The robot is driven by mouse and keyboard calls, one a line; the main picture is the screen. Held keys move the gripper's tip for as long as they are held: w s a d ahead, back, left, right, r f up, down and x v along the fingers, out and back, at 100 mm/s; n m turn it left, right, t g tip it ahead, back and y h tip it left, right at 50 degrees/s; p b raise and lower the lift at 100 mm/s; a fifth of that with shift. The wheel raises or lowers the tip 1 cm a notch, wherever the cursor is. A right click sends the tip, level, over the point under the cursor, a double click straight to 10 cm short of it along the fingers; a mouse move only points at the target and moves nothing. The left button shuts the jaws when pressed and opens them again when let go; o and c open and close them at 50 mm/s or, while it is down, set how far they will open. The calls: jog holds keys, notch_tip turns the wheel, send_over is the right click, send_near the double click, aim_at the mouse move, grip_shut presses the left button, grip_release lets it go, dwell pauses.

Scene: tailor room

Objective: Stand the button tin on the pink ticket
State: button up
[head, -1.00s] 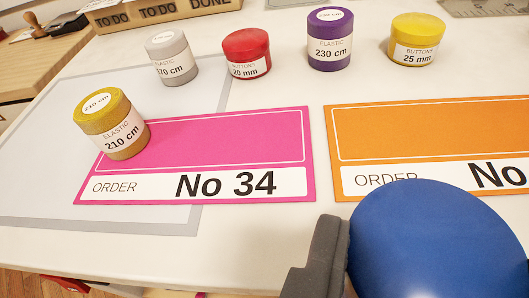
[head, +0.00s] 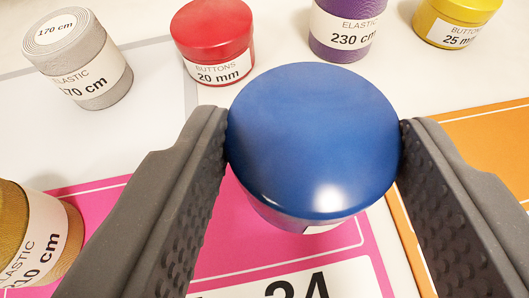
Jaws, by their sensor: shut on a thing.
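My gripper (head: 314,140) is shut on a blue round tin (head: 312,130), one dark finger on each side. The tin's blue lid faces me; only a sliver of white label shows below it, so I cannot read it. The tin appears over the right part of the pink ticket (head: 125,215), which lies flat below. I cannot tell how high it is or whether it touches. The ticket's white strip shows part of "34". A gold-brown elastic roll (head: 60,235) marked "10 cm" is at the ticket's left edge, partly cut off.
Behind stand a grey elastic roll (head: 95,75), a red button tin (head: 213,40) marked 20 mm, a purple elastic roll (head: 340,45) and a yellow button tin (head: 440,12). An orange ticket (head: 490,130) lies right of the pink one.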

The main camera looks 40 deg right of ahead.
aim_at(302, 230)
jog(key=shift+f+b, duration=0.35)
jog(key=shift+f, duration=1.5)
jog(key=o, duration=1)
jog(key=p+v, duration=0.1)
jog(key=v, duration=1.1)
jog(key=shift+w+r, duration=0.1)
